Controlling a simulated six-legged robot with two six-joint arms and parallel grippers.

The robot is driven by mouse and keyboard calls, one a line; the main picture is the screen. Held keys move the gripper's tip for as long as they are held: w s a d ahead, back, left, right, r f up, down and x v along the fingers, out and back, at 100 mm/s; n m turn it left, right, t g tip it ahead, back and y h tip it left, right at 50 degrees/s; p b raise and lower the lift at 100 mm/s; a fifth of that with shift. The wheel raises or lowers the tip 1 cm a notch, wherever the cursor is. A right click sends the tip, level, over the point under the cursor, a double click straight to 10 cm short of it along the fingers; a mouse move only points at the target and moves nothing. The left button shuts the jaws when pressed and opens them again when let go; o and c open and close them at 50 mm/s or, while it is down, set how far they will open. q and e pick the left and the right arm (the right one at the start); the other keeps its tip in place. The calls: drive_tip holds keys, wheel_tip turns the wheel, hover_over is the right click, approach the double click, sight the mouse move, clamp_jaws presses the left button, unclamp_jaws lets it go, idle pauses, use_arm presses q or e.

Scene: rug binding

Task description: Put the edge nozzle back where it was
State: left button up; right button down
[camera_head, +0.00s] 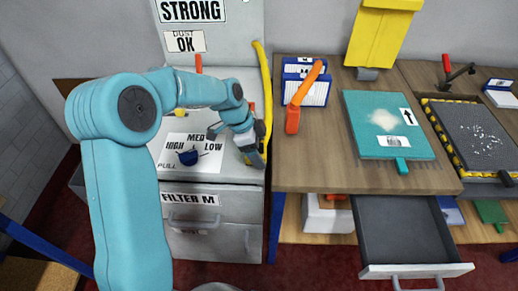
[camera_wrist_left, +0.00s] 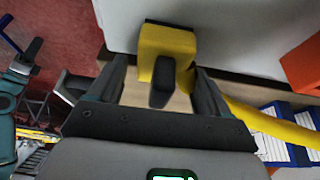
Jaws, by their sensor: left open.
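In the left wrist view a yellow fitting with a dark tongue (camera_wrist_left: 162,82) sits between my fingers, against the pale cabinet face; I take it for the edge nozzle. The yellow hose (camera_wrist_left: 270,124) runs off to the right behind one finger. My left gripper (camera_wrist_left: 157,78) is open, with one finger on each side of the fitting; I cannot tell whether they touch it. In the head view my left gripper (camera_head: 252,150) is at the right edge of the grey cabinet (camera_head: 227,225), partly covering the yellow parts there. The yellow hose (camera_head: 264,75) rises above it. My right gripper is not seen.
An open drawer (camera_head: 405,235) juts out below.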

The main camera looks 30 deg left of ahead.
use_arm(q)
drive_tip(key=v, duration=1.2)
drive_tip(key=shift+s, duration=0.1)
